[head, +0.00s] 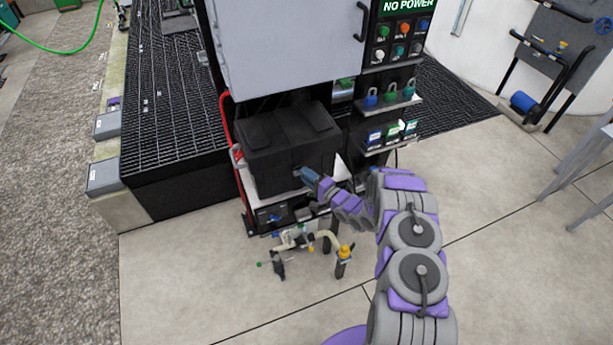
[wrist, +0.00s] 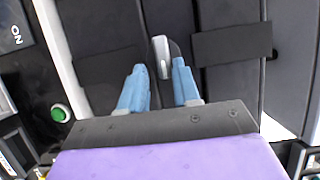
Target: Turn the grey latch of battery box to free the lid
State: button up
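The black battery box (head: 286,150) stands on a white shelf low in the cabinet, with its lid (head: 278,128) on top. In the wrist view the box's dark ribbed face (wrist: 225,75) fills the middle. The grey latch (wrist: 161,55) is a small upright lever on that face. My gripper (wrist: 160,85) has its two blue fingers apart, one on each side below the latch. The latch's lower end lies near the gap between the fingertips; I cannot tell whether they touch it. In the head view my gripper (head: 309,176) is at the box's front face, and the latch is hidden there.
A grey cabinet door (head: 285,45) hangs above the box. Padlocks (head: 390,94) and small boxes (head: 390,133) sit on shelves to the right. Pipe fittings with valves (head: 310,243) stand low in front. A green button (wrist: 59,113) shows at the left in the wrist view.

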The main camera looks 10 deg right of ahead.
jog(key=shift+o, duration=0.7)
jog(key=shift+r, duration=0.2)
jog(key=v, duration=1.7)
jog(key=shift+d+f, duration=0.2)
jog(key=shift+d, duration=0.1)
